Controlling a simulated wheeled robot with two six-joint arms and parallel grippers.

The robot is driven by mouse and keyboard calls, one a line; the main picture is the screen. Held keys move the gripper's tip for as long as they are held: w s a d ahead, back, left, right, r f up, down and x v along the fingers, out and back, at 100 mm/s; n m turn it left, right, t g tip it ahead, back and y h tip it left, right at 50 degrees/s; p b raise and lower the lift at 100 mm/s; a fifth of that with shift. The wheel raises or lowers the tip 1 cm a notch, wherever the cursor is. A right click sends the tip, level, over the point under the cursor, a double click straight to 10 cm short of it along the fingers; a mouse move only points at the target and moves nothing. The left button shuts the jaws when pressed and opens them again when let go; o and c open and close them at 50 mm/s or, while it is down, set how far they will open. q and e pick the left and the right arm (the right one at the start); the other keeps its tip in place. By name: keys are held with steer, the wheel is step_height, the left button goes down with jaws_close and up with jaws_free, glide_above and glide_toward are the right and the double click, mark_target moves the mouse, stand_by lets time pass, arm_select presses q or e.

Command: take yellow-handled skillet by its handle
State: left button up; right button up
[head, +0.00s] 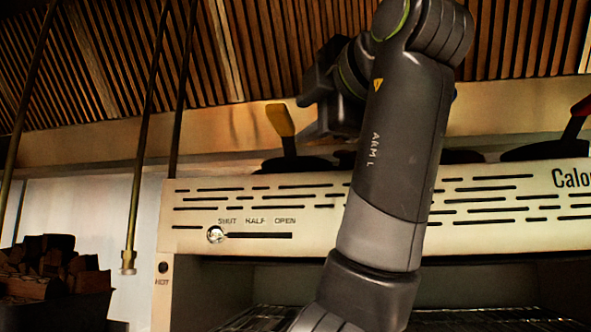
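The yellow-handled skillet stands on top of the cream-coloured cooker; its yellow handle (282,122) points up and its dark pan (297,164) lies low behind the cooker's upper edge. My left arm, marked ARM L, rises in front of the cooker and bends over its top. My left gripper (318,128) is dark and just right of the yellow handle, apparently apart from it in the picture. Its fingers are blurred and partly hidden by the arm, so whether they are open cannot be told. My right gripper is not in view.
A skillet with a red handle (577,122) stands at the right on the cooker (480,215). Another dark pan (462,157) shows partly behind my arm. Thin rods hang at the left, one with a brass end (128,262). A bin of dark chunks (55,270) stands lower left.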

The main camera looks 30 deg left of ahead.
mark_target(293, 125)
arm_select(q)
steer(key=p+x, duration=0.1)
steer(key=x, duration=0.3)
steer(key=shift+s+a+r, duration=0.1)
steer(key=shift+s+r, duration=0.05)
steer(key=shift+w+a, duration=0.25)
steer(key=shift+a, duration=0.2)
steer(key=shift+d, duration=0.25)
steer(key=shift+c, duration=0.3)
steer(key=c, duration=0.5)
jaws_close()
